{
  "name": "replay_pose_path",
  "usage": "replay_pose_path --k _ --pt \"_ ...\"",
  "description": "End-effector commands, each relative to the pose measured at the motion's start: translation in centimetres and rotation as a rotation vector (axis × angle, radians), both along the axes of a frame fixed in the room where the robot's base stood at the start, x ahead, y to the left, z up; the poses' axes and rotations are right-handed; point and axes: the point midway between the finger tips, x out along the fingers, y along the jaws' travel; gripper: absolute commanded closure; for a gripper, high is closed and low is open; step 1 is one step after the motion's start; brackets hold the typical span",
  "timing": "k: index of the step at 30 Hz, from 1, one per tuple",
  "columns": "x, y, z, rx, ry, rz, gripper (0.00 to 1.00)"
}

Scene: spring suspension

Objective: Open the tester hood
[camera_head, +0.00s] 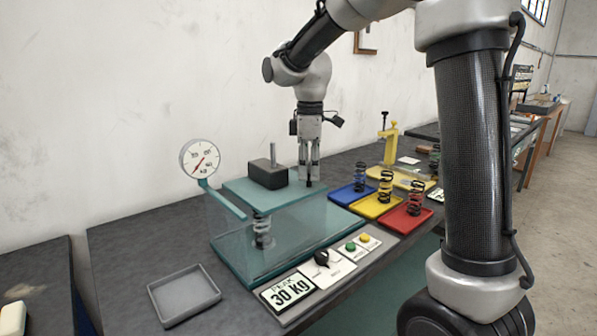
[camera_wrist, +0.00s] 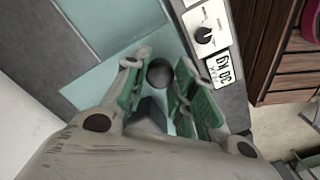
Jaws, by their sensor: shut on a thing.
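The spring tester (camera_head: 275,270) stands on the dark bench, with a teal base and a teal top plate (camera_head: 240,189). Its clear hood (camera_head: 300,225) is down in front of a coil spring (camera_head: 262,232) and looks closed. My gripper (camera_head: 309,183) points down at the right end of the top plate. It is shut on a dark round knob, apparently the hood's handle. In the wrist view, the knob (camera_wrist: 159,73) sits between the green finger pads of my gripper (camera_wrist: 160,85). The knob's stem is mostly hidden.
A dark weight block (camera_head: 268,174) with a post sits on the top plate, close left of my gripper. A round dial (camera_head: 200,158) stands at the left. A control panel (camera_head: 320,272) lies in front, a grey tray (camera_head: 183,294) front left. Coloured spring trays (camera_head: 376,206) are at the right.

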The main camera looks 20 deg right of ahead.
Motion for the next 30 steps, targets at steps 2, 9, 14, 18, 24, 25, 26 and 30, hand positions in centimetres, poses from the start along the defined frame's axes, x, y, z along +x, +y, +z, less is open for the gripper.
replay_pose_path --k 2,9,14,18,24,25,26,30 --pt "0.9 -2.2 0.0 -0.001 -0.002 -0.008 1.0" --pt "3.4 -8.2 0.0 -0.001 -0.002 -0.006 1.0" --pt "4.7 -11.3 0.0 -0.001 -0.002 -0.004 1.0" --pt "5.4 -13.1 0.1 -0.001 -0.002 -0.003 1.0" --pt "5.9 -14.1 0.1 -0.001 -0.002 0.0 1.0" --pt "5.9 -14.2 0.1 -0.001 -0.002 0.0 1.0" --pt "5.9 -14.2 0.1 -0.001 -0.002 0.0 1.0" --pt "5.9 -14.2 0.1 -0.001 -0.002 0.0 1.0"
